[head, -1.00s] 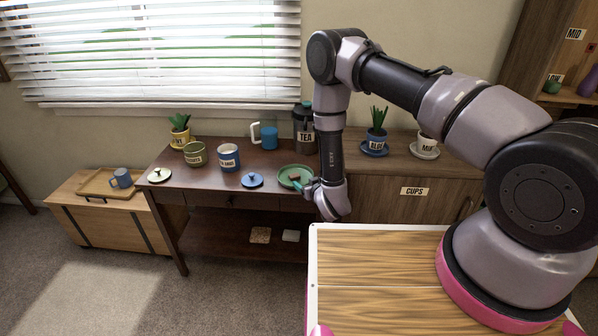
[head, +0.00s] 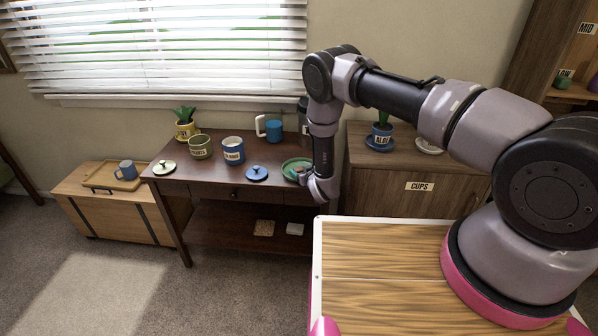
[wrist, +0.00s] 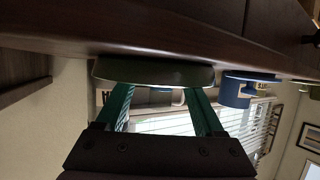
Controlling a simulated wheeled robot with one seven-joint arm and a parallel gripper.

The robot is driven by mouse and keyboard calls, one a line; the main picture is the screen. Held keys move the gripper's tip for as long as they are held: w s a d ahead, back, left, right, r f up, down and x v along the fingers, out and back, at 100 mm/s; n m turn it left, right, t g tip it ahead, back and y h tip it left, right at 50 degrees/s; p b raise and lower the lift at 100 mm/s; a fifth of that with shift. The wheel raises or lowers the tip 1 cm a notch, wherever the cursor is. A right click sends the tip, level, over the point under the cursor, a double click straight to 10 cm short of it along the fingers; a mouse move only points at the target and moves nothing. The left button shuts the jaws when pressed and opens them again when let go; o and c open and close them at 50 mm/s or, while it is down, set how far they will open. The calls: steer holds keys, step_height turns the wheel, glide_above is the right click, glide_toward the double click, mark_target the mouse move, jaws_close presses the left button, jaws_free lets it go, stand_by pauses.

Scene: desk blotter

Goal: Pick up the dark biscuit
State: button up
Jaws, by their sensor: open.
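The dark biscuit (head: 298,170) shows as a small reddish-brown patch on the green plate (head: 289,163), at the right end of the dark wooden table. My wrist partly covers the plate's right side. My gripper (head: 302,178) is at the plate's near right edge, and its tips are small and hard to make out there. In the wrist view, the plate (wrist: 152,73) is seen edge-on, just beyond the two green fingers of my gripper (wrist: 159,92). The fingers are open and apart, with no biscuit visible between them.
A blue mug (head: 273,130) stands behind. A dark canister (head: 303,118) is mostly behind my arm. The tabletop's front edge (head: 240,184) is close.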

steer(key=c, duration=1.1)
